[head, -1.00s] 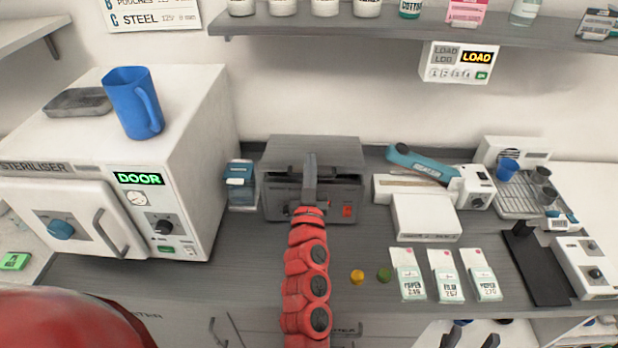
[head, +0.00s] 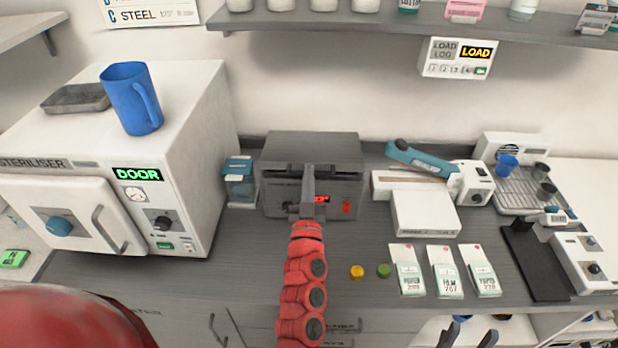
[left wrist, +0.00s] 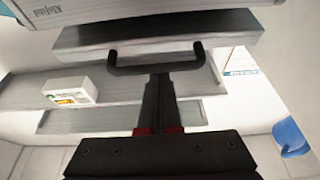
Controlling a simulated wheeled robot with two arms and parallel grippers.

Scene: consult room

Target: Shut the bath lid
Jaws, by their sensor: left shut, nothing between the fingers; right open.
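The bath is a grey box (head: 275,202) at the middle back of the bench, with a small red display and a red switch on its front. Its grey lid (head: 312,147) lies over the top, and a dark gap shows under its front edge. In the left wrist view the lid (left wrist: 190,50) carries a dark bar handle (left wrist: 155,68). My left gripper (head: 308,170) is shut and empty, in front of the lid. In the wrist view its fingertips (left wrist: 158,78) are at the handle; contact cannot be told. My right gripper (head: 469,338) is open at the bottom edge.
A white steriliser (head: 185,130) with a blue mug (head: 132,98) on top stands left. A blue-lidded container (head: 240,185) is close beside the bath. A sealer (head: 425,212), pouches (head: 443,270) and two small discs are to the right. A shelf (head: 400,28) runs above.

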